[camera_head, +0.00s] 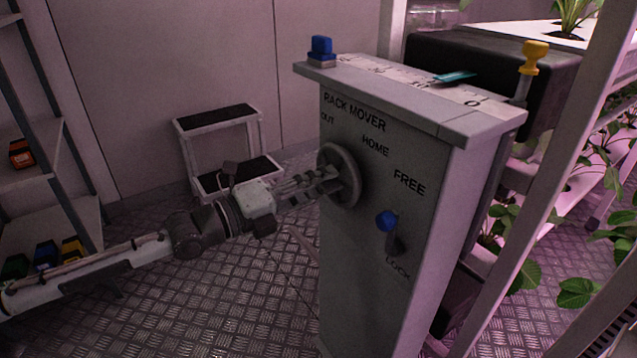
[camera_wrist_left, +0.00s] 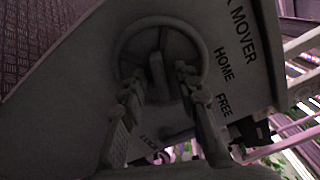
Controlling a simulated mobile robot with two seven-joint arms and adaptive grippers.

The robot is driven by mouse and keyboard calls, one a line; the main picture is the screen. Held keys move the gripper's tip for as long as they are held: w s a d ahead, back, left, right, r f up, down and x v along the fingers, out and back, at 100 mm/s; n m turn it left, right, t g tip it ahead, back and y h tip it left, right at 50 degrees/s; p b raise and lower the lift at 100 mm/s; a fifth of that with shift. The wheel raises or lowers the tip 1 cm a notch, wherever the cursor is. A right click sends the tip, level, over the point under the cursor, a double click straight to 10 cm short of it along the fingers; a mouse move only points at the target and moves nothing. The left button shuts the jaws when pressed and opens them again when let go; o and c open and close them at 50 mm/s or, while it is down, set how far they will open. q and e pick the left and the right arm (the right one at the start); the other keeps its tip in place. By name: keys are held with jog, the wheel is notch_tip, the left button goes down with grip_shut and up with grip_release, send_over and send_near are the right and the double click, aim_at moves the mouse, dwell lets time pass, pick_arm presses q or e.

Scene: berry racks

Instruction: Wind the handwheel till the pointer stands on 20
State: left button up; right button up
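The handwheel (camera_head: 351,178) is a grey ring on the front of the grey rack mover console (camera_head: 400,270); it also shows in the wrist view (camera_wrist_left: 120,47). A handle (camera_wrist_left: 157,75) stands out from the wheel. My left gripper (camera_head: 328,180) is at the wheel, and its two fingers (camera_wrist_left: 158,85) are apart, one on each side of the handle, with gaps visible. Whether they touch the wheel is unclear. A teal pointer (camera_head: 455,77) lies over the pale scale (camera_head: 400,78) on the console top, whose 0 is at the near right end; I cannot read its exact value. My right gripper is out of view.
A lever with a blue knob (camera_head: 387,220) sits between the FREE and LOCK labels. A blue knob (camera_head: 321,47) and a yellow-topped lever (camera_head: 535,57) rise near the console top. A step stool (camera_head: 220,122) stands behind. Shelves (camera_head: 40,150) are left, plants (camera_head: 580,290) right.

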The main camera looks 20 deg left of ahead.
pick_arm(q)
jog(key=shift+c, duration=0.2)
grip_shut()
jog(key=n+p, duration=0.8)
jog(key=n, duration=2.5)
jog(key=shift+n, duration=0.3)
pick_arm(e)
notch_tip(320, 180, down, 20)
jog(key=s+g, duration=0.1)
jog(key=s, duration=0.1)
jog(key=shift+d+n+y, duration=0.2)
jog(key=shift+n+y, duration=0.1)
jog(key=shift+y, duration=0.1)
